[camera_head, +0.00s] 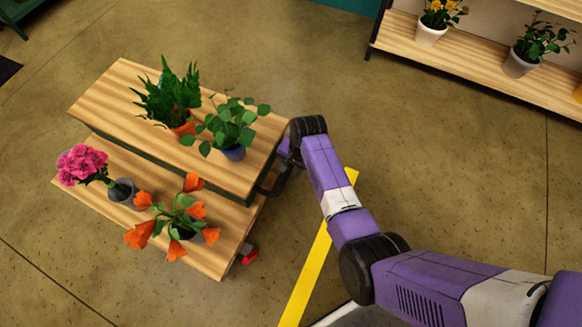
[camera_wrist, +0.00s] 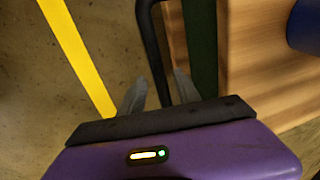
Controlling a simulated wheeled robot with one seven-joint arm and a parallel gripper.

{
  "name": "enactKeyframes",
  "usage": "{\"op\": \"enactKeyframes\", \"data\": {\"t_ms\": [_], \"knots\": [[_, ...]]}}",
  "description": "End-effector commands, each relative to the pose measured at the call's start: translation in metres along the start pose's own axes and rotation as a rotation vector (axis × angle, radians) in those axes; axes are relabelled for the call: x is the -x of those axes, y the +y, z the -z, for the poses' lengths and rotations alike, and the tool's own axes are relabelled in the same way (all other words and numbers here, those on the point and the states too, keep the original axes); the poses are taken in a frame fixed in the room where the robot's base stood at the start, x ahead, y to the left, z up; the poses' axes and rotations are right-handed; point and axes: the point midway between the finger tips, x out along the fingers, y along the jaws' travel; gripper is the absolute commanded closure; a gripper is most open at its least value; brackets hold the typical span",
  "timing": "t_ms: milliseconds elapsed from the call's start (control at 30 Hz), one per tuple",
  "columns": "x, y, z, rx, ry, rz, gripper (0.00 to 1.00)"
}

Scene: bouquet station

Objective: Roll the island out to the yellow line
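The island (camera_head: 105,95) is a two-tier wooden cart with plants on both levels, left of centre in the head view. A dark handle (camera_head: 272,187) sticks out from its right end. The yellow line (camera_head: 308,275) lies on the floor to the right of the island, and the island stands apart from it. It also shows in the wrist view (camera_wrist: 75,55). My gripper (camera_wrist: 158,75) is at the handle. Its two grey fingers stand apart with the black handle bar (camera_wrist: 152,45) between them, and gaps seem to show on both sides. In the head view my wrist hides the fingers.
A red caster piece (camera_head: 250,256) shows under the island's near right corner. A wooden shelf (camera_head: 475,72) with potted plants stands at the upper right. The floor between the island and the yellow line is clear.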

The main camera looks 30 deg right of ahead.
Motion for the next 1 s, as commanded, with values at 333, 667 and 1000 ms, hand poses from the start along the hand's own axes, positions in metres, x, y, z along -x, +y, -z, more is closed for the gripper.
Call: {"op": "enactKeyframes", "data": {"t_ms": [333, 667, 1000], "knots": [[0.0005, -0.0001, 0.0001, 0.0, 0.0, 0.0, 0.94], [0.0004, 0.0001, 0.0, 0.0, 0.0, 0.0, 1.0], [0.0004, 0.0003, 0.0, 0.0, 0.0, 0.0, 1.0]]}}
